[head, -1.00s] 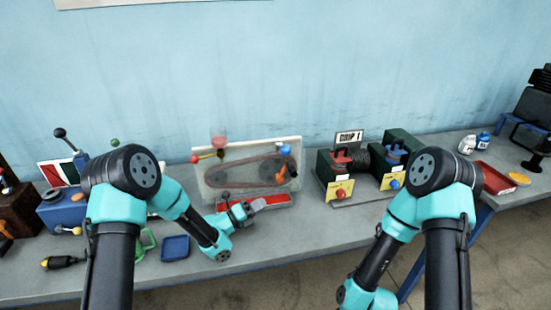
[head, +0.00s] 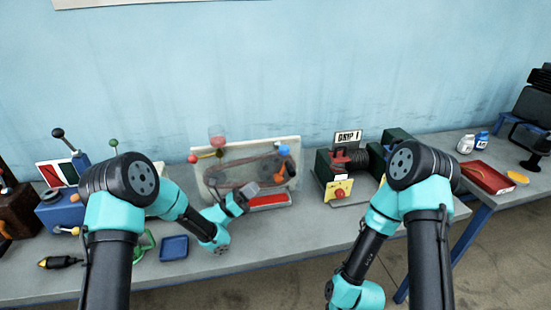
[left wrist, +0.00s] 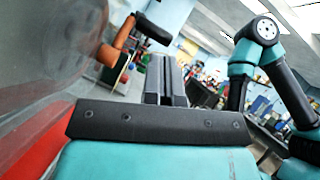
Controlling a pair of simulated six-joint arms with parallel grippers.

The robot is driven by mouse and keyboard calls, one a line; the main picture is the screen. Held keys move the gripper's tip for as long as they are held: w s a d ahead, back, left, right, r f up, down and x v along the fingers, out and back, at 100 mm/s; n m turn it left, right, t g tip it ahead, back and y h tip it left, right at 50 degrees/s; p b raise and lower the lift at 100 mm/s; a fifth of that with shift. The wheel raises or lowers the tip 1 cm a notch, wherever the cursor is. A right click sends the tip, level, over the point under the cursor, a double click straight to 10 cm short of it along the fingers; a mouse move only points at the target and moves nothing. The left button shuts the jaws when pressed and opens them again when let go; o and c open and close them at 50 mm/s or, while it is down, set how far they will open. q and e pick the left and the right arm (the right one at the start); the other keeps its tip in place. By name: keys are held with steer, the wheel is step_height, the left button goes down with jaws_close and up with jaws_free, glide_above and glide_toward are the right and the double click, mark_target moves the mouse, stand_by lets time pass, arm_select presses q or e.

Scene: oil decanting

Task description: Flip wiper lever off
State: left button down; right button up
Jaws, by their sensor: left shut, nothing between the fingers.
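A belt-and-pulley panel (head: 208,178) stands upright on the bench. An orange lever with a blue top (head: 283,158) is at its right side, and a red-knobbed lever (head: 194,159) sticks out at its left. I cannot tell which is the wiper lever. My left gripper (head: 247,190) is in front of the panel's lower middle, shut and empty. In the left wrist view the shut fingers (left wrist: 165,78) point away from the camera, with an orange lever-like part (left wrist: 112,50) at their upper left, apart from them. My right gripper is out of view.
A red tray (head: 268,200) lies at the panel's foot. A blue dish (head: 174,248) is on the bench in front. Boxes with yellow plates (head: 339,190) stand to the right. A blue box (head: 62,210) with levers is at the left.

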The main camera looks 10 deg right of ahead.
mark_target(282, 149)
arm_select(q)
steer(key=a+r+x, duration=0.1)
steer(key=r+x, duration=0.1)
steer(key=x, duration=1.1)
steer(key=shift+w+a, duration=0.3)
steer(key=shift+a, duration=0.1)
steer(key=shift+d+r, duration=0.1)
steer(key=shift+r, duration=0.05)
steer(key=shift+r+n+t, duration=0.15)
steer(key=shift+n+t, duration=0.25)
steer(key=shift+n, duration=0.2)
